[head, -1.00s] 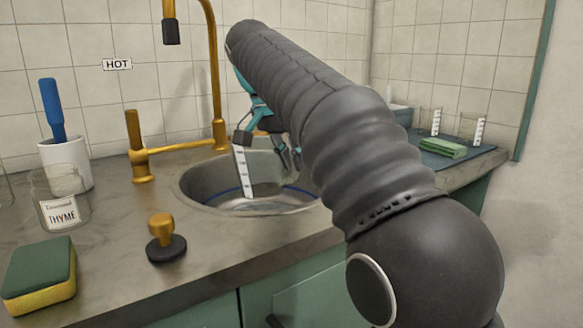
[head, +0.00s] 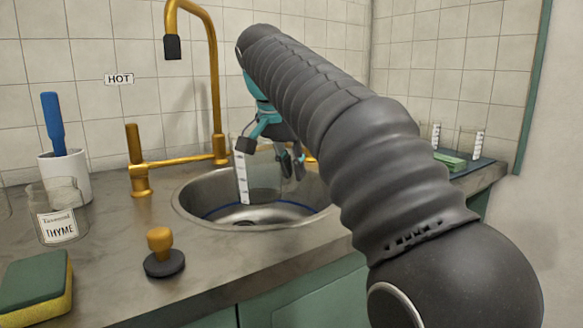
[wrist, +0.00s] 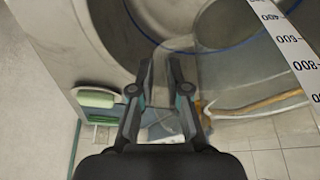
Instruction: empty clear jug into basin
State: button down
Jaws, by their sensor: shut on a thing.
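The clear jug (head: 222,172) has a white graduated strip and is hard to make out against the basin. My gripper (head: 270,145) is shut on it and holds it over the round metal basin (head: 185,205). The jug looks close to upright, with its lower part inside the basin's outline. In the wrist view, my gripper (wrist: 158,72) has its fingers close together, with the jug's strip (wrist: 283,38) at upper right. A blue line runs round the lower basin area. I cannot tell what the jug contains. My arm hides part of the jug's far side.
A brass tap (head: 215,100) rises behind the basin. A brass-knobbed stopper (head: 162,250), a sponge (head: 38,285), a thyme jar (head: 58,212) and a white cup (head: 72,172) stand left.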

jog(key=r, duration=0.1)
jog(key=s+r+p, duration=0.1)
jog(key=s+d+r+p, duration=0.1)
jog(key=r, duration=0.1)
jog(key=shift+s, duration=0.2)
dwell(0.3)
